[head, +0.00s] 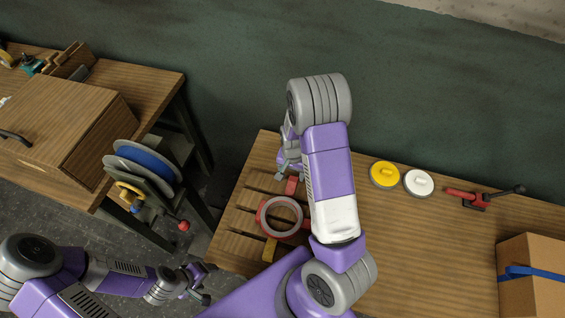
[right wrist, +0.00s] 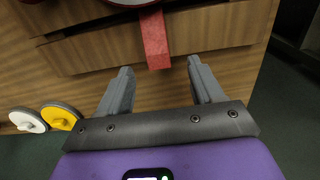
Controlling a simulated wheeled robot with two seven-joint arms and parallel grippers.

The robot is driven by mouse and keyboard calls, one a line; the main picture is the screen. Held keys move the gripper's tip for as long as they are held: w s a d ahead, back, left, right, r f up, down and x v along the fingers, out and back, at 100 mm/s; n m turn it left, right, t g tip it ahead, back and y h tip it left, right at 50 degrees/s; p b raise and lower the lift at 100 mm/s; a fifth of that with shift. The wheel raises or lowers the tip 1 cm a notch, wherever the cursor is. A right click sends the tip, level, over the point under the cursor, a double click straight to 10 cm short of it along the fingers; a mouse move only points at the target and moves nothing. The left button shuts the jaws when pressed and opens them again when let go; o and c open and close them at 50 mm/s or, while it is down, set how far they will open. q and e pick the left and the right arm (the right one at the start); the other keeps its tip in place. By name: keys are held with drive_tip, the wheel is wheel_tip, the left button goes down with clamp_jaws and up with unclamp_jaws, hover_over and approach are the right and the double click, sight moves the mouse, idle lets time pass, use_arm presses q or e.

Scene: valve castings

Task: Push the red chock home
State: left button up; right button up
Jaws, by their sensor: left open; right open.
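The red chock (head: 291,186) is on the slatted left part of the wooden table, just behind a red ring-shaped casting (head: 262,215) with a pale round rim. In the right wrist view the chock (right wrist: 154,42) lies across a slat, its near end in line with the gap between my fingers. My right gripper (head: 284,168) is open and empty at the table's back left, behind the chock; in its wrist view its fingertips (right wrist: 160,68) are apart on either side of that end, with no clear contact. My left gripper (head: 202,284) is open and empty, low at the left, off the table.
A yellow block (head: 269,250) sits in front of the casting. Yellow (head: 384,174) and white (head: 418,183) discs, a red clamp (head: 468,197) and a cardboard box (head: 530,270) are to the right. A side bench with a wooden box (head: 60,125) stands left, across a gap.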

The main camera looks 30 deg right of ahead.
sight(292, 182)
drive_tip(key=shift+s+r, duration=0.1)
drive_tip(key=shift+s, duration=0.3)
drive_tip(key=shift+w+f+b, duration=0.1)
drive_tip(key=shift+f+b, duration=0.55)
drive_tip(key=shift+f, duration=3.2)
drive_tip(key=c, duration=1)
drive_tip(key=o, duration=1.1)
wheel_tip(292, 182, up, 8)
drive_tip(key=shift+f+p, duration=0.15)
drive_tip(key=shift+p, duration=0.5)
